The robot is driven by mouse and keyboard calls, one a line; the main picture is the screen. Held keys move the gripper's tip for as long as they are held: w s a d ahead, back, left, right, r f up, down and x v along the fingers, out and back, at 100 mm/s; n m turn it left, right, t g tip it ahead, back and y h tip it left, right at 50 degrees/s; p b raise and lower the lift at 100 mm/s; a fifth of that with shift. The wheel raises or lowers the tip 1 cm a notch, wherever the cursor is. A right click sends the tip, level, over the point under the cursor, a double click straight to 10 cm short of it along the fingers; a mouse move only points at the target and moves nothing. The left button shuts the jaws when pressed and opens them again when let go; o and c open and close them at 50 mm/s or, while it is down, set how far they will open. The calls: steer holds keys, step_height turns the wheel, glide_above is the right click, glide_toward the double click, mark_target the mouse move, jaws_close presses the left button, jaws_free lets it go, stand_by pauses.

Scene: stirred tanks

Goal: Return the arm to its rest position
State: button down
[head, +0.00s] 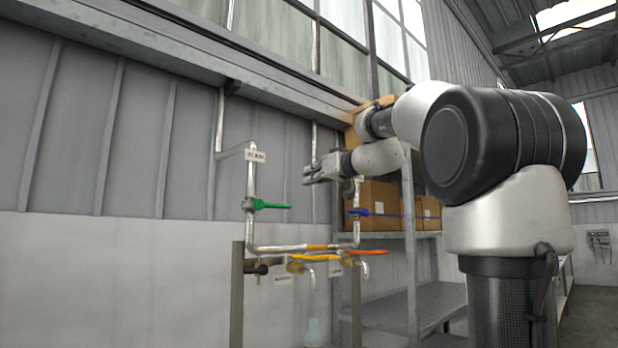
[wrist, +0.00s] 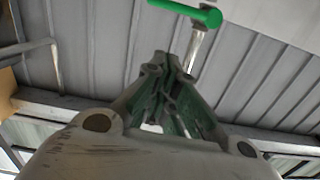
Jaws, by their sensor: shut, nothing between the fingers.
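My gripper (head: 308,174) is at the end of my arm, which reaches from the right toward the wall and pipework in the head view. In the wrist view my gripper (wrist: 172,62) has its fingers together with nothing between them. In the head view it is apart from the green valve handle (head: 272,206), to the right of and above it. A green handle (wrist: 186,12) also shows in the wrist view, close to the fingertips in the picture. I cannot tell the distance there.
A pipe frame carries the green handle, a blue handle (head: 359,211), a yellow handle (head: 315,257) and an orange handle (head: 367,252). A metal shelf (head: 398,302) with cardboard boxes (head: 378,197) stands behind my arm. The wall (head: 120,270) at left is clear.

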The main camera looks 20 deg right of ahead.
stand_by(0.3)
steer(key=s+d+f+m+g+h, duration=0.1)
steer(key=s+f+m+g, duration=0.3)
steer(key=f, duration=0.8)
steer(key=s+d+f+m+g+h, duration=0.1)
steer(key=s+f+g, duration=0.35)
steer(key=f, duration=0.75)
steer(key=s+a+f+n+g+h, duration=0.1)
steer(key=s+f+g, duration=0.1)
steer(key=s+f, duration=0.7)
steer(key=s+a+f+n+g+h, duration=0.1)
steer(key=s+f+g+h, duration=0.1)
steer(key=s+f, duration=0.8)
steer(key=s, duration=0.6)
steer(key=shift+s+f, duration=0.2)
steer(key=shift+f, duration=0.1)
